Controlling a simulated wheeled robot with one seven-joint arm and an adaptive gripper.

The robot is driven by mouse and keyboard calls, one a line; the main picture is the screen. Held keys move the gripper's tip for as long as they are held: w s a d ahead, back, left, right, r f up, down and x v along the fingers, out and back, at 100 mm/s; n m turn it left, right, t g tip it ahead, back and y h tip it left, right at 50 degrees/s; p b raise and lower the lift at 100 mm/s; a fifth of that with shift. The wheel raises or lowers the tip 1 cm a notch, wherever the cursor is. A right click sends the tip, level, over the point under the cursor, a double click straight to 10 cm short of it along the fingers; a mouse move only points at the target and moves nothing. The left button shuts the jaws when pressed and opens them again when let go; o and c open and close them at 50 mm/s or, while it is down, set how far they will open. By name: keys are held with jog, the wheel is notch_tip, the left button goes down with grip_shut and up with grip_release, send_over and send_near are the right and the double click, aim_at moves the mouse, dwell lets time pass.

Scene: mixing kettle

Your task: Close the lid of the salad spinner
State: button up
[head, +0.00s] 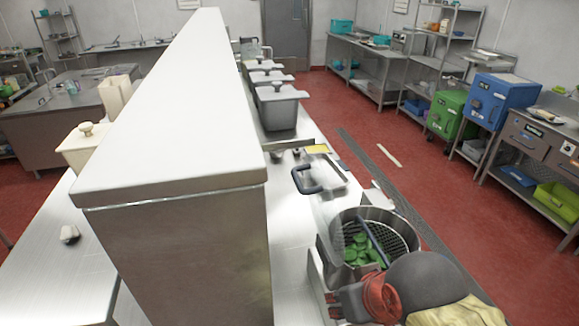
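The salad spinner (331,252) is a steel drum on the counter at the lower right of the head view. Green leaves (358,251) lie inside it, and a dark bar (375,238) crosses its top. A clear panel at its left rim looks like a raised part of the lid, but its outline is faint. The drum's interior shows, so it stands at least partly open. Red and dark grey parts just below the spinner look like my arm. My gripper (336,301) seems to be at their left end, in front of the spinner. Its fingers cannot be made out.
A tall steel housing (185,110) blocks much of the left and middle. Behind the spinner, a tray-like item with a dark handle (305,182) lies on the counter, with lidded grey containers (279,108) farther back. Red floor (420,170) is open to the right.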

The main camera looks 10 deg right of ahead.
jog(key=shift+n, duration=0.3)
jog(key=r+p, duration=0.4)
jog(key=r, duration=0.1)
jog(key=r+p, duration=0.9)
jog(key=r, duration=0.1)
jog(key=shift+w+a+r, duration=0.1)
jog(key=shift+w+r, duration=0.15)
jog(key=shift+r, duration=0.1)
grip_shut()
jog(key=w+r+n+g+p, duration=0.1)
jog(key=w+r+n+p, duration=0.2)
jog(key=r+p, duration=0.5)
jog(key=w+a+r+n+g, duration=0.2)
jog(key=w+a+r+n, duration=0.2)
jog(key=w+n, duration=0.35)
jog(key=w+a+n+g, duration=0.2)
jog(key=w+a+n, duration=0.2)
jog(key=w+n, duration=0.4)
notch_tip(320, 180, down, 11)
jog(key=w+m+p, duration=0.1)
jog(key=shift+w+g+p, duration=0.2)
jog(key=shift+g+p, duration=0.1)
